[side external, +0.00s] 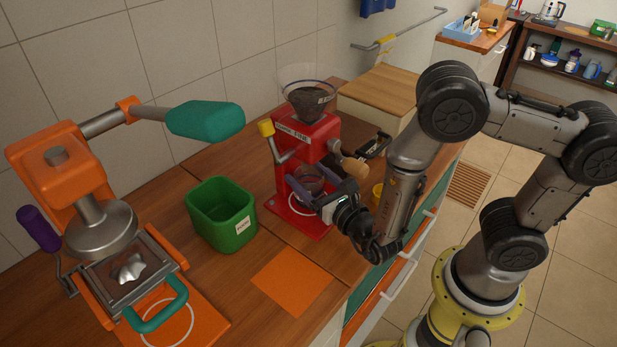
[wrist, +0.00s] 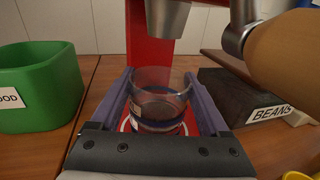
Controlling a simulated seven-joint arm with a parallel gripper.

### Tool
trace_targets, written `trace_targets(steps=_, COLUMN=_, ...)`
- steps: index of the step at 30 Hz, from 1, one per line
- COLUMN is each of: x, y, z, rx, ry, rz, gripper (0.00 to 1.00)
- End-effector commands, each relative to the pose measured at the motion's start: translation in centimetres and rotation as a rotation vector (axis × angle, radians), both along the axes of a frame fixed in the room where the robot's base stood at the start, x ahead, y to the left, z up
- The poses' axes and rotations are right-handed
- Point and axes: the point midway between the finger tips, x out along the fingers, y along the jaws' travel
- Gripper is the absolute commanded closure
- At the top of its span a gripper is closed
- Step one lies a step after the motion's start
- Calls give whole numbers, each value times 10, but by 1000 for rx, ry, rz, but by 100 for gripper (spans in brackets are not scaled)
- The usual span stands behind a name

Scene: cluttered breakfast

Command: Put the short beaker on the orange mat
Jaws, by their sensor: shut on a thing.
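The short beaker (wrist: 160,82) is a clear glass with a dark band low on its side. It stands upright under the spout of the red grinder (side external: 306,140); the beaker also shows in the side view (side external: 309,175). I cannot tell whether its lower part holds grounds. My gripper (side external: 308,187) is shut on the beaker, with one purple finger on each side, as the wrist view (wrist: 160,104) shows. I cannot tell if the beaker touches the grinder's base. The orange mat (side external: 293,282) lies flat and bare near the counter's front edge, in front of the grinder.
A green bin (side external: 221,214) stands left of the grinder. A large orange press (side external: 75,190) with a teal lever fills the counter's left. In the wrist view, a dark box labelled BEANS (wrist: 240,97) is at right.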

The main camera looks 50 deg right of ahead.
Motion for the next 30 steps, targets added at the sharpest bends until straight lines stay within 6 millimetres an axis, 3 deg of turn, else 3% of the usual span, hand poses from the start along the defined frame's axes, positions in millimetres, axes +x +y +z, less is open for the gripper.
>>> trace_targets(steps=30, x=0, y=0, z=-5, rx=0, ry=-1, rz=0, gripper=90)
